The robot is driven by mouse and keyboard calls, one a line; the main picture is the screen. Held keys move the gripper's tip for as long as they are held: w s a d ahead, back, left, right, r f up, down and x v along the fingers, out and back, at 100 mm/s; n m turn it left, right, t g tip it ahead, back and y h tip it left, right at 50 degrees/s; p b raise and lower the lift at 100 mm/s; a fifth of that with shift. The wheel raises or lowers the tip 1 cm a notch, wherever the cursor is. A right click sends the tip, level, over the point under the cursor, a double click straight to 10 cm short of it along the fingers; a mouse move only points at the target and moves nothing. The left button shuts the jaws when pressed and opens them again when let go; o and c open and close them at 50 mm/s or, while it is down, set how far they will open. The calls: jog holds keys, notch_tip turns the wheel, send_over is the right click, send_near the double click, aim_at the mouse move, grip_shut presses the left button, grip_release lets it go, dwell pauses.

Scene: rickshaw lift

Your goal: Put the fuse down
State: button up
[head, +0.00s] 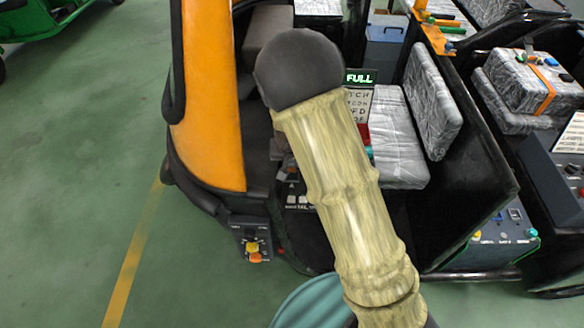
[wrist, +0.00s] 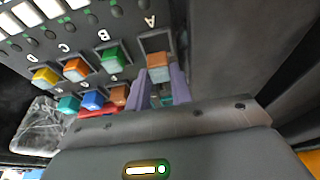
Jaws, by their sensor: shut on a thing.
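My gripper (wrist: 160,90) shows in the wrist view with its two purple fingers close together. They are shut on a fuse (wrist: 158,72) with a brown-orange body and a pale lower face. The fuse is at the slot marked A on a dark panel (wrist: 133,28); I cannot tell whether it is seated in it. To its left, a green fuse (wrist: 112,56), an orange fuse (wrist: 75,68) and a yellow fuse (wrist: 44,77) sit at B, C and D. In the head view my own arm hides the gripper and the fuse.
Teal (wrist: 68,104), blue (wrist: 92,100) and brown (wrist: 119,95) blocks lie close left of the fingers. In the head view, an orange-fronted rickshaw (head: 210,100) has a lit FULL sign (head: 359,77) and grey seats (head: 398,135). Green floor (head: 75,170) is clear at left.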

aim_at(292, 171)
jog(key=shift+f, duration=1.65)
jog(key=shift+f, duration=0.15)
jog(key=o, duration=0.9)
jog(key=shift+o, duration=0.2)
jog(key=v, duration=1.2)
